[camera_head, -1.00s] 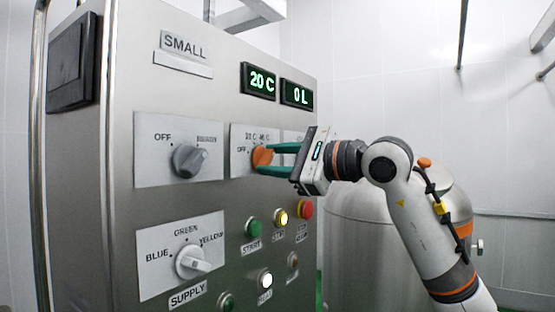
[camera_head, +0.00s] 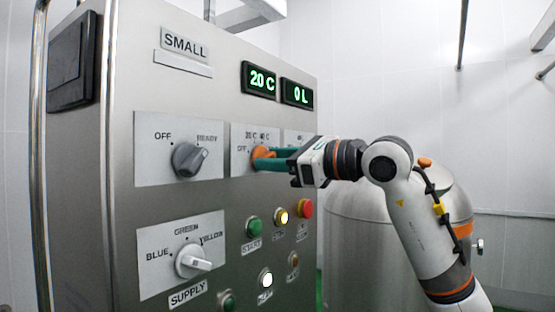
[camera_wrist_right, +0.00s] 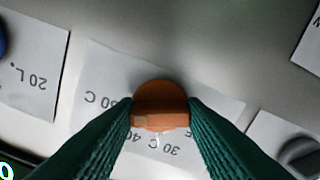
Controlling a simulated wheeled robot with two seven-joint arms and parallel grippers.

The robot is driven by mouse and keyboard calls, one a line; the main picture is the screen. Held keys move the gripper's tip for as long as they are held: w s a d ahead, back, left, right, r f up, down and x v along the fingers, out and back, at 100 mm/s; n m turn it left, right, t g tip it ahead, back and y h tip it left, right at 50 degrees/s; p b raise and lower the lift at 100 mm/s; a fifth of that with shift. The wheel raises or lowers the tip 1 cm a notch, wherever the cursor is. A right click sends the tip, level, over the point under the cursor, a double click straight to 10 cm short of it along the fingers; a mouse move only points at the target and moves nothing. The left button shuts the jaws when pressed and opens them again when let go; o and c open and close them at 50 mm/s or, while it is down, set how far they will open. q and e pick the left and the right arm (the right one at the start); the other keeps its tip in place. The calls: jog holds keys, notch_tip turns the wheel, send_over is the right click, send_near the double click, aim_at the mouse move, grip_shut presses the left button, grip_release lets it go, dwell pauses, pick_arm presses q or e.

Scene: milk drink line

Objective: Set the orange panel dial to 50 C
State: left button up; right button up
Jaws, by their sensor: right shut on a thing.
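The orange dial (camera_head: 262,153) sits on the upper middle plate of the steel panel. My right gripper (camera_head: 264,160) is shut on it, with its green fingers reaching in from the right. In the right wrist view the orange dial (camera_wrist_right: 160,104) is between the two fingertips, one on each side. Labels around it look upside down there and are partly hidden by the fingers; I cannot tell exactly which mark the dial points at. The green temperature display (camera_head: 259,80) reads 20 C. My left gripper is not in view.
A grey dial (camera_head: 189,159) is left of the orange one, and a white supply dial (camera_head: 193,262) is below. A green button (camera_head: 254,228), a lit yellow button (camera_head: 281,217) and a red button (camera_head: 305,208) sit under my gripper. A steel tank (camera_head: 345,225) stands behind my arm.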

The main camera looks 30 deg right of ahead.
jog(key=shift+r, duration=0.15)
jog(key=o, duration=0.8)
jog(key=shift+o, duration=1)
jog(key=shift+w, duration=0.15)
jog(key=b+v, duration=0.3)
jog(key=v, duration=0.9)
jog(key=shift+f, duration=0.25)
